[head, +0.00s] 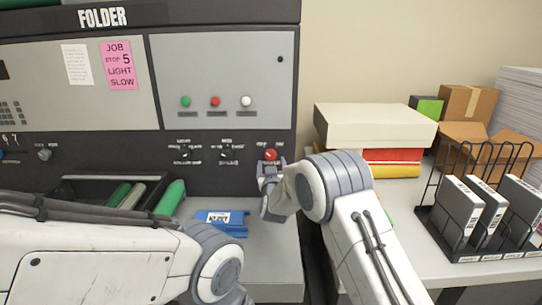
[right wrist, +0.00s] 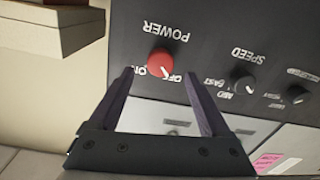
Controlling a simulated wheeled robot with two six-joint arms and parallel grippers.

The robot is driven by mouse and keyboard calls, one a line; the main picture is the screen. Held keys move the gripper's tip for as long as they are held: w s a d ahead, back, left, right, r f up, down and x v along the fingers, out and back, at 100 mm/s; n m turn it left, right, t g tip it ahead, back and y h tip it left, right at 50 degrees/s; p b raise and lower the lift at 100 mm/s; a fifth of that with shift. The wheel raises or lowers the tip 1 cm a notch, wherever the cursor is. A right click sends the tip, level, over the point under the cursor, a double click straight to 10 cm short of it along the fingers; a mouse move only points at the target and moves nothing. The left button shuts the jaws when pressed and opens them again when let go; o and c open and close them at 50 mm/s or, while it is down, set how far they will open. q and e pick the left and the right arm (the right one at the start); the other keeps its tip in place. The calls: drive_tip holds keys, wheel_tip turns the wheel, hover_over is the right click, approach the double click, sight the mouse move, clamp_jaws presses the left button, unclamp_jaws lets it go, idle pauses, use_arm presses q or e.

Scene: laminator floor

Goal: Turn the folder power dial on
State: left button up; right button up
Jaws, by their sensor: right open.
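The red power dial (head: 270,154) sits at the lower right of the folder's dark panel. The right wrist view shows it upside down as a round red knob (right wrist: 159,61) with the POWER label on one side and ON and OFF on the other. Its white pointer line appears turned toward the OFF mark. My right gripper (head: 271,166) is at the dial. In the right wrist view its two fingers (right wrist: 159,76) are apart, with the dial showing just beyond the gap and nothing held. My left arm crosses the lower left of the head view; its gripper is out of sight.
The speed dial (right wrist: 244,85) and other small black knobs sit beside the power dial. Green, red and white buttons (head: 215,101) are above. A blue object (head: 221,218) lies on the grey ledge. Boxes (head: 372,124) and a file rack (head: 476,252) stand on the right.

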sight(271, 157)
drive_tip(key=shift+w+a+p, duration=0.1)
drive_tip(key=shift+w+p, duration=0.5)
drive_tip(key=shift+w, duration=2.05)
clamp_jaws()
drive_tip(key=shift+f+m+b, duration=0.2)
drive_tip(key=shift+m+b, duration=0.1)
drive_tip(key=shift+b, duration=0.5)
drive_tip(key=m+b, duration=1.1)
drive_tip(key=b, duration=0.4)
drive_tip(key=shift+f, duration=0.1)
drive_tip(key=m+b, duration=0.2)
drive_tip(key=m, duration=0.1)
drive_tip(key=shift+m+b, duration=0.3)
drive_tip(key=shift+m, duration=0.1)
drive_tip(key=shift+r+m+h+b, duration=0.15)
drive_tip(key=shift+m+b, duration=0.3)
drive_tip(key=shift+m, duration=0.3)
drive_tip(key=shift+r+m+h+b, duration=0.15)
drive_tip(key=shift+m+b, duration=0.25)
drive_tip(key=shift+m, duration=0.35)
drive_tip(key=shift+f, duration=0.1)
